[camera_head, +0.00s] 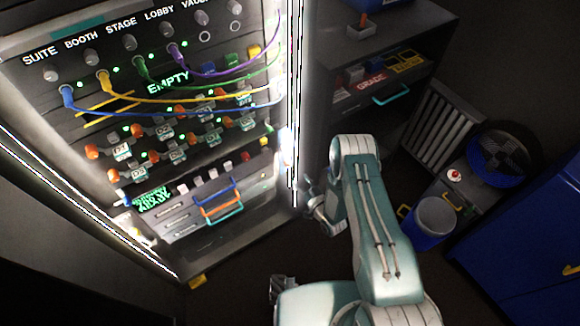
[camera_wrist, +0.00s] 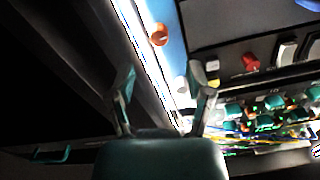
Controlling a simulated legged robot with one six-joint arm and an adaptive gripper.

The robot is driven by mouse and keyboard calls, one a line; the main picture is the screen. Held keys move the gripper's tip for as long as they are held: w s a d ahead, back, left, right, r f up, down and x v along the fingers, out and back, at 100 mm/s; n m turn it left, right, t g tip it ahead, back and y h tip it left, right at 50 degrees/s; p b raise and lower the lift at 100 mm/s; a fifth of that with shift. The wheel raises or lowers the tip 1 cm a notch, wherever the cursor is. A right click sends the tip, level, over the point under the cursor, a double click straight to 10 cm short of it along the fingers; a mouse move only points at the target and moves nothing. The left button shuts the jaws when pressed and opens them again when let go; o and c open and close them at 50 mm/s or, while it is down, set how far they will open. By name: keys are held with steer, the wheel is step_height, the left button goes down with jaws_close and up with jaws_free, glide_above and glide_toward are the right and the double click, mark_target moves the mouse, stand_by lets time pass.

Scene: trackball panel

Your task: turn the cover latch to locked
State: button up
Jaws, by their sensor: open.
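I cannot tell for sure which part is the cover latch. In the wrist view, an orange knob-like part (camera_wrist: 160,35) sits on a pale blue strip (camera_wrist: 172,58) beside a bright edge, above and between my fingertips. My gripper (camera_wrist: 166,90) is open and empty, its two fingers spread apart with a gap between them and the strip. In the head view my gripper (camera_head: 318,210) hangs low by the right side of the lit rack, partly hidden by my arm. The side face of the rack there is washed out by glare, so no latch shows clearly.
The rack carries a patch panel with blue (camera_head: 68,96), yellow and purple cables, and rows of orange-tipped switches. In the wrist view, a red switch (camera_wrist: 250,62) is right of my fingers. A dark shelf (camera_head: 330,40), a blue bin (camera_head: 430,222) and a blue cabinet (camera_head: 530,235) stand right.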

mark_target(289, 166)
steer(key=x, duration=0.7)
jaws_close()
